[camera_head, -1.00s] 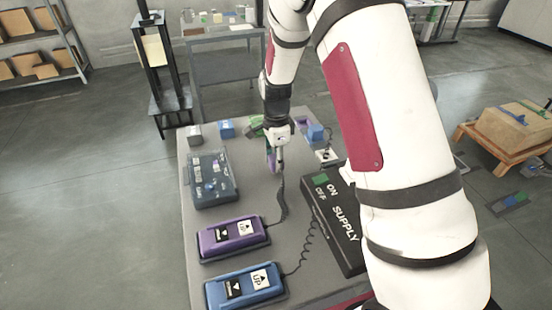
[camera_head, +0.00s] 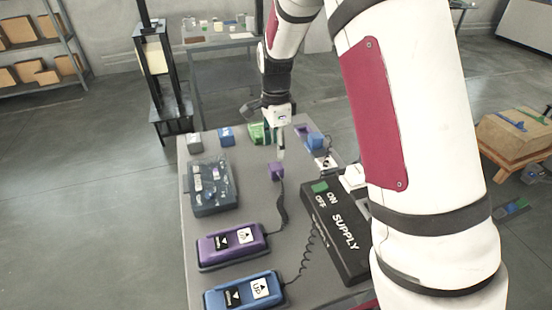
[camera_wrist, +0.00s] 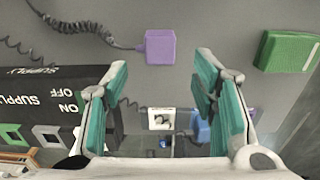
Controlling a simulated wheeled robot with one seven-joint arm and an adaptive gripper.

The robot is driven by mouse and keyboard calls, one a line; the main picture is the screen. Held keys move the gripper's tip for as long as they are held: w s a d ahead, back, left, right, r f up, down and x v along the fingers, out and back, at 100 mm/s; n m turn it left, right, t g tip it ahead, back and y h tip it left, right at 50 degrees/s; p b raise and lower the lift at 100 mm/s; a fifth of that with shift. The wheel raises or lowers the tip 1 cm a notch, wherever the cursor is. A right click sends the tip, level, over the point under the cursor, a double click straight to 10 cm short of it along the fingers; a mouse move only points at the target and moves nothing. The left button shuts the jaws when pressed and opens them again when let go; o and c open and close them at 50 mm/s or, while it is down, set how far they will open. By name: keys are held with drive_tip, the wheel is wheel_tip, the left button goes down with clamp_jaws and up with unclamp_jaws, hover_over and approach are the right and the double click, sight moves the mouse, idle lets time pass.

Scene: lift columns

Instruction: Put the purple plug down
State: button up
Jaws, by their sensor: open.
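The purple plug (camera_head: 276,170) rests on the grey table top, its dark coiled cord running to the purple pedal-like controller (camera_head: 232,241) marked with arrows. In the wrist view the plug (camera_wrist: 160,47) lies flat on the table, beyond the fingertips and roughly centred between them. My gripper (camera_head: 281,143) is above the table, just behind the plug in the head view. In the wrist view my gripper (camera_wrist: 160,75) has its two teal-padded fingers wide apart, with nothing held between them.
A black supply box (camera_head: 335,228) with an ON/OFF switch stands at the right. A blue controller (camera_head: 243,292) lies in front, and a clear-lidded box (camera_head: 211,187) at left. A green block (camera_wrist: 288,52) and a blue plug (camera_wrist: 201,127) are near my gripper.

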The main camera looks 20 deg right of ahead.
sight(276, 166)
drive_tip(key=s+r+n+t, duration=0.2)
drive_tip(key=s+r+n, duration=0.6)
drive_tip(key=s+r, duration=0.75)
drive_tip(key=s+r+n+t, duration=0.1)
drive_tip(key=s+r+n, duration=0.1)
drive_tip(key=s+n, duration=0.8)
drive_tip(key=shift+s+d+r+t, duration=0.15)
drive_tip(key=shift+s+r+t, duration=0.2)
drive_tip(key=shift+s, duration=3)
drive_tip(key=shift+f, duration=0.1)
